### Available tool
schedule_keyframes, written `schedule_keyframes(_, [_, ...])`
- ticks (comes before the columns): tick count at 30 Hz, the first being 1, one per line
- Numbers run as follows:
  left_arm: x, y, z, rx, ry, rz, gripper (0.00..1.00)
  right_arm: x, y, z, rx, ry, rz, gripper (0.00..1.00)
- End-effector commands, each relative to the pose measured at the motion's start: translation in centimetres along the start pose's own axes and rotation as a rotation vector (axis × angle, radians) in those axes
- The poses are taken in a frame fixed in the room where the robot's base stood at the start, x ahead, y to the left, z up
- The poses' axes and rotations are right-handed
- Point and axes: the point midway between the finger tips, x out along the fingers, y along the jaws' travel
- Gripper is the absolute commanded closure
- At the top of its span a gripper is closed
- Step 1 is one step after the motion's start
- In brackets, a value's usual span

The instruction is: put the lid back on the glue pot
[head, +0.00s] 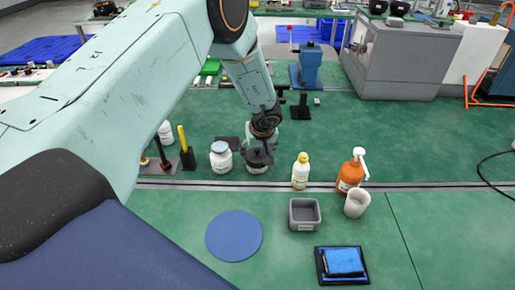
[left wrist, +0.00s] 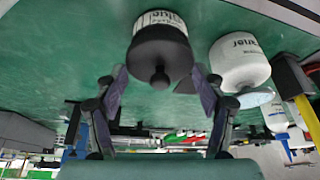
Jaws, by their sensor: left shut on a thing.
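The glue pot (head: 256,168) is a small pale pot with a dark top, standing on the green bench left of the middle in the head view. Its labelled side (left wrist: 160,17) shows at the top of the left wrist view. The black lid (left wrist: 158,48) has a round knob and lies in line with the pot's mouth; I cannot tell whether it is fully seated. My left gripper (head: 262,148) points down over the pot, its fingers on either side of the lid (head: 259,157) and shut on it. The fingers also show in the left wrist view (left wrist: 160,88). My right gripper is out of view.
A white thinner jar (head: 221,158) stands close left of the pot. To the right are a yellow-capped bottle (head: 300,172), an orange pump bottle (head: 350,171), a white cup (head: 356,204) and a grey bin (head: 304,215). A blue round mat (head: 234,236) lies in front, empty.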

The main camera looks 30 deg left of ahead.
Motion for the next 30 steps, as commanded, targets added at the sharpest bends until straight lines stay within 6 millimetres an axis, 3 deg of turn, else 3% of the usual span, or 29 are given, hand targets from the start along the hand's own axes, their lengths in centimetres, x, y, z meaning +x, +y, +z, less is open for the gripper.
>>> schedule_keyframes(30, [0.01,0.02,0.0,0.0,0.0,0.0,0.52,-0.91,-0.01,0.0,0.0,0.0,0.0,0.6])
